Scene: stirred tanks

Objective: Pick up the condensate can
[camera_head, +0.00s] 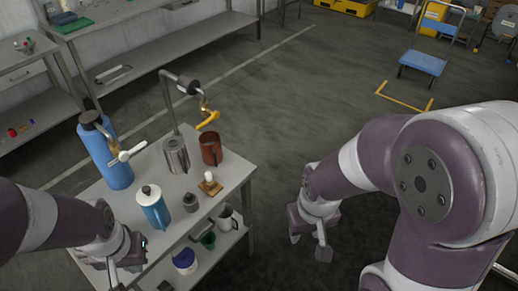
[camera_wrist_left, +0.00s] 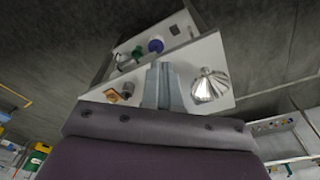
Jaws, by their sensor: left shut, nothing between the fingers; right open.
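Several vessels stand on the small table (camera_head: 228,182) in the head view; I cannot tell by label which is the condensate can. A steel jug (camera_head: 176,156) stands beside a reddish-brown can (camera_head: 211,150), which is near a yellow-handled pipe valve (camera_head: 208,119). A blue pot with a white lid (camera_head: 153,208) and a small grey canister (camera_head: 190,206) stand nearer. My left gripper (camera_head: 124,270) is shut and empty at the table's near left; its fingers show in the left wrist view (camera_wrist_left: 163,85). My right gripper (camera_head: 308,243) is open, right of the table over the floor.
A tall blue flask (camera_head: 105,158) with a white-handled tap stands at the table's left. A wooden block (camera_head: 210,184) with a white top sits near its right edge. Mugs and a blue-lidded tub (camera_head: 185,262) are on the shelf below.

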